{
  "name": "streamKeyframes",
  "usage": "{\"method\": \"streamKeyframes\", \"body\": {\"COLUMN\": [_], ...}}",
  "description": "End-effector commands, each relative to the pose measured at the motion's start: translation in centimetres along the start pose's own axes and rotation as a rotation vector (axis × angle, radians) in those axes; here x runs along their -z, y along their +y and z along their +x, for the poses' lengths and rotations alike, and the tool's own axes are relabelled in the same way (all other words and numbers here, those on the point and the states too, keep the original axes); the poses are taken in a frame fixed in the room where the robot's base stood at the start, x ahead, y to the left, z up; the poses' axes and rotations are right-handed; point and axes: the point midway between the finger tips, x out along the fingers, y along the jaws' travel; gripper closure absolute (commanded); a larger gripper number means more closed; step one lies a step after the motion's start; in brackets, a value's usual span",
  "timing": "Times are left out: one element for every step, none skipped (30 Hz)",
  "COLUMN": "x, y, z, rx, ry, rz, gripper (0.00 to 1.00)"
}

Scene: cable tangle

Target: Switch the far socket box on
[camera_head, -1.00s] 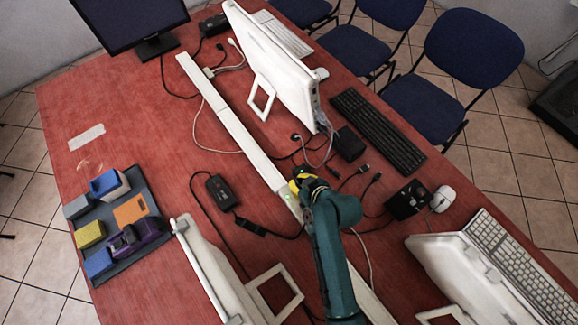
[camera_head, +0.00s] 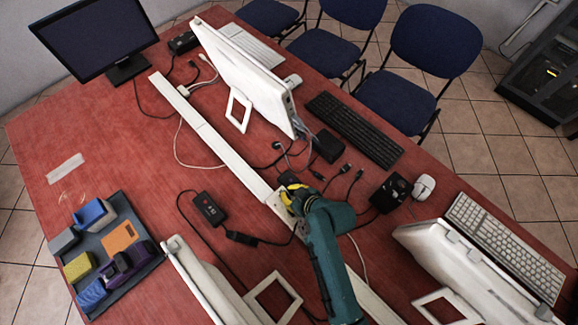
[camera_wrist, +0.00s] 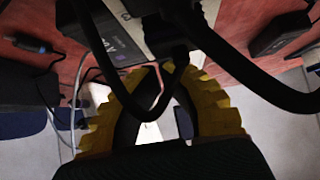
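A white cable rail runs diagonally along the red table. The far socket box (camera_head: 184,91) sits on its far part, with pale cables at it; its switch is too small to read. My gripper (camera_head: 290,194), with yellow fingers, is well short of that box, low over the rail beside a nearer pale socket box (camera_head: 276,203). In the wrist view, the yellow fingers (camera_wrist: 167,72) arch towards each other below a pale box with a dark plug and thick black cables. The cables cover the fingertips, so their gap and any contact are unclear.
A white monitor (camera_head: 245,75) stands right of the rail's far part. A black adapter (camera_head: 208,208) and cables lie left of my gripper. More cables, a black keyboard (camera_head: 353,130) and a mouse (camera_head: 424,187) lie to the right. The table's far left is fairly clear.

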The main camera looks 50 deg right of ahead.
Motion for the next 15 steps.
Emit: {"method": "streamKeyframes", "body": {"x": [1.4, 1.8, 2.4, 2.8, 2.1, 1.7, 1.5, 1.4, 1.2, 1.2, 1.0, 0.9, 0.8, 0.7, 0.7], "y": [0.0, 0.0, -0.1, -0.1, -0.1, 0.0, -0.1, -0.1, -0.1, -0.1, -0.1, 0.0, -0.1, -0.1, 0.0], "z": [-1.4, -1.9, -2.6, -3.1, -3.4, -4.3, -5.0, -5.8, -6.8, -7.5, -8.1, -9.0, -9.6, -10.1, -10.7], "rx": [0.000, 0.000, 0.001, 0.001, 0.001, -0.001, 0.000, 0.000, -0.001, -0.001, -0.001, -0.001, 0.000, 0.000, -0.001], "ry": [0.001, 0.001, 0.001, 0.001, -0.002, 0.000, 0.000, 0.000, 0.000, 0.001, 0.000, 0.001, 0.001, 0.001, 0.002], "rz": [-0.001, -0.001, -0.002, -0.002, 0.000, 0.002, 0.001, 0.001, 0.002, 0.001, 0.001, 0.001, 0.000, 0.001, 0.000], "gripper": [1.00, 1.00, 1.00, 1.00, 1.00, 1.00, 1.00, 1.00, 1.00, 1.00, 1.00, 1.00, 1.00, 1.00, 1.00]}}
